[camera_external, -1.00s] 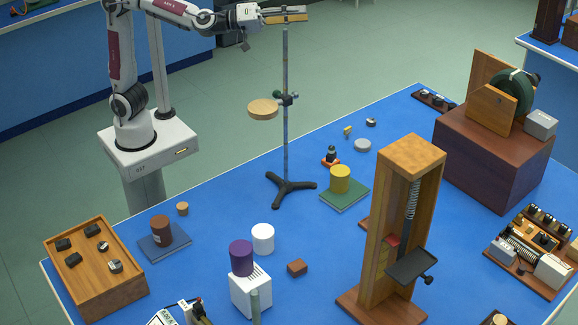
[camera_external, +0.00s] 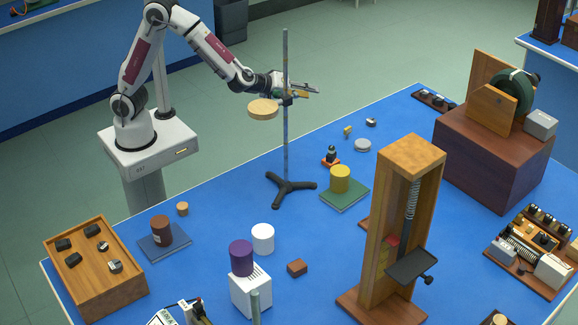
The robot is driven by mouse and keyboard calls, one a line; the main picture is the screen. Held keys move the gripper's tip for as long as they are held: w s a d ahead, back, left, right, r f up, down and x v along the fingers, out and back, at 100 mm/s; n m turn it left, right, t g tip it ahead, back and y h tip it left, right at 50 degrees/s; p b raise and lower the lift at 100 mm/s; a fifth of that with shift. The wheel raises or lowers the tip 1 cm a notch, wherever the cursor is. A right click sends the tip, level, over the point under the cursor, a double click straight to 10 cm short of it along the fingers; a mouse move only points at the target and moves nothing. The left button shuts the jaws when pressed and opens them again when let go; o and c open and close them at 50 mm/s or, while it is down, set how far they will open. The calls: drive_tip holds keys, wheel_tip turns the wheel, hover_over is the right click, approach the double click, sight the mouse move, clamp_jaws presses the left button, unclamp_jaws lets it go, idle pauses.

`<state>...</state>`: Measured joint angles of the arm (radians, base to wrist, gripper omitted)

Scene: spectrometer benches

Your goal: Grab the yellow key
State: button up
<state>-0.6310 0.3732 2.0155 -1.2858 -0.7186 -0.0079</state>
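A small yellow piece (camera_external: 347,132), which looks like the yellow key, stands on the blue bench near its far edge. It is too small to make out in detail. My gripper (camera_external: 312,92) is in the air above and to the left of it in the picture, beside the upper part of the stand's pole. Its two fingers look apart, with nothing seen between them. The pole crosses in front of part of my wrist.
The tall metal stand (camera_external: 286,150) with a round wooden plate (camera_external: 263,109) is close to my gripper. Near the key are a grey disc (camera_external: 363,145), a small dark knob (camera_external: 371,122) and an orange-based black piece (camera_external: 331,156). A yellow cylinder (camera_external: 340,178) stands nearer.

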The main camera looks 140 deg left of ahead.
drive_tip(key=w+a+f+m+g, duration=0.1)
drive_tip(key=w+a+f+m, duration=0.15)
drive_tip(key=a+f, duration=0.5)
drive_tip(key=m+g+y, duration=0.1)
drive_tip(key=m, duration=0.4)
approach(349, 127)
drive_tip(key=a, duration=0.2)
drive_tip(key=shift+w+a+f, duration=0.3)
drive_tip(key=shift+w, duration=0.05)
drive_tip(key=shift+x, duration=1.3)
drive_tip(key=shift+s+a+f, duration=0.15)
drive_tip(key=shift+a+f, duration=0.25)
drive_tip(key=shift+a, duration=0.35)
drive_tip(key=shift+s+a+f, duration=0.2)
drive_tip(key=shift+a+f, duration=0.25)
drive_tip(key=shift+a, duration=0.3)
drive_tip(key=shift+x, duration=0.9)
drive_tip(key=shift+r, duration=0.1)
clamp_jaws()
